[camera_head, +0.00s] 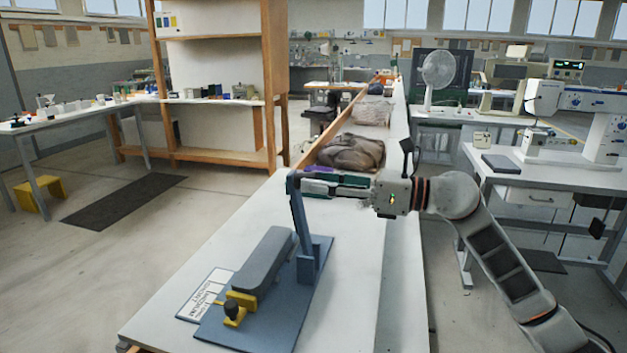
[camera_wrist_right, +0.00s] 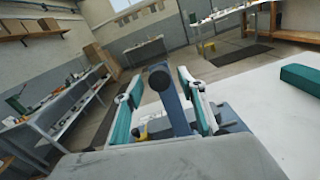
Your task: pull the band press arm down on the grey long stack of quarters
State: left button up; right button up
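The press stands on a blue base plate (camera_head: 265,318) on the white bench. Its blue press arm (camera_head: 298,215) rises steeply from a blue post behind the grey long stack (camera_head: 264,258), which lies along the plate. My right gripper (camera_head: 312,182) is at the top of the press arm, coming from the right. In the right wrist view, its two teal fingers (camera_wrist_right: 160,105) are apart, with the press arm (camera_wrist_right: 173,108) and its dark round end between them. Gaps show beside the dark end; contact lower down is unclear. My left gripper is out of view.
A yellow clamp with a black knob (camera_head: 234,309) sits at the plate's front end. A printed card (camera_head: 205,293) lies left of it. Brown and grey bundles (camera_head: 345,152) lie farther back along the bench. The white bench top (camera_head: 345,290) right of the press is clear.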

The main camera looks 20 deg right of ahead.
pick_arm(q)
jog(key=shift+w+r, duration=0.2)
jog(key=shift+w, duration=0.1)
pick_arm(e)
jog(key=shift+w+a, duration=0.45)
jog(key=shift+a, duration=0.15)
